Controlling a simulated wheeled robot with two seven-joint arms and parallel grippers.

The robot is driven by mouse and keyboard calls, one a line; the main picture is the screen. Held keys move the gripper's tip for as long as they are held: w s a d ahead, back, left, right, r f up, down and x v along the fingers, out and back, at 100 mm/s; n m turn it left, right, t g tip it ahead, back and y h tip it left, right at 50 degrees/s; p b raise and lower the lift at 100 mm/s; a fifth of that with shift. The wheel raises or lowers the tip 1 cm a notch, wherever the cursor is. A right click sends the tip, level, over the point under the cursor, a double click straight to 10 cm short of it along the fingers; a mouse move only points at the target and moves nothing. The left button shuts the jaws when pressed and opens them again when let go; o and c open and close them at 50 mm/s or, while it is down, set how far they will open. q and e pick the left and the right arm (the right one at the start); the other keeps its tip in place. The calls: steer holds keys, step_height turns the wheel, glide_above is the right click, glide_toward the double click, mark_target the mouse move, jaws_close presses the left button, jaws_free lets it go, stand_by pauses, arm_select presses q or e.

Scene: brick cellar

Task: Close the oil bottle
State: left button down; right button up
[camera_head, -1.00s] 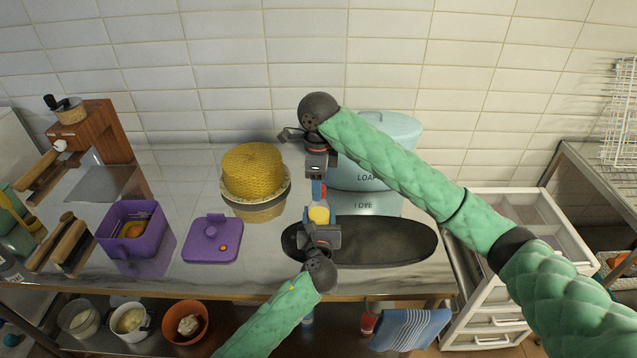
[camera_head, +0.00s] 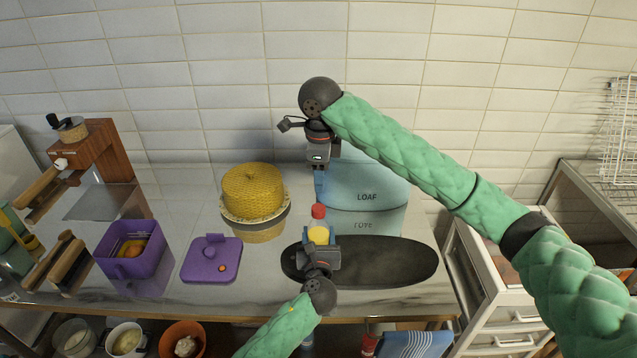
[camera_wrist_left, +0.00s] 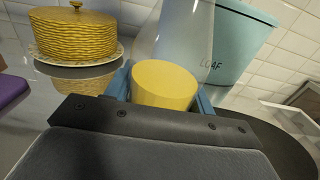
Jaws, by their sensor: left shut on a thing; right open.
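The oil bottle (camera_head: 319,234) is a clear bottle with yellow oil inside. It stands upright at the black oval board, with a red cap (camera_head: 318,211) on its top. My left gripper (camera_head: 320,250) is shut around the bottle's lower part. In the left wrist view the bottle (camera_wrist_left: 165,84) sits between the blue fingers, and its top is out of frame. My right gripper (camera_head: 319,192) points down just above the cap, open and apart from it. Whether the cap is fully seated cannot be told.
The black oval board (camera_head: 390,258) lies on the shiny counter. A pale blue LOAF bin (camera_head: 375,185) stands behind it. A yellow woven cake cover (camera_head: 252,190), a purple lid (camera_head: 212,262) and a purple box (camera_head: 135,262) stand to the left.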

step_height(320, 180, up, 4)
steer(key=w+d+n+t+h, duration=0.1)
steer(key=d+h, duration=0.1)
steer(key=f+n, duration=0.1)
steer(key=n, duration=0.6)
steer(key=s+f+n+g, duration=0.1)
steer(key=f+n, duration=0.1)
steer(key=n, duration=0.5)
steer(key=s+a+f+n+y, duration=0.1)
steer(key=n, duration=0.6)
steer(key=shift+s+f, duration=0.1)
steer(key=shift+f, duration=0.2)
steer(key=n, duration=0.6)
steer(key=shift+s+a+f+g+y, duration=0.1)
steer(key=shift+s+a+g+y, duration=0.05)
steer(key=shift+a+g+y, duration=0.2)
steer(key=n, duration=0.4)
steer(key=shift+a, duration=0.25)
steer(key=n, duration=0.5)
steer(key=shift+a, duration=0.15)
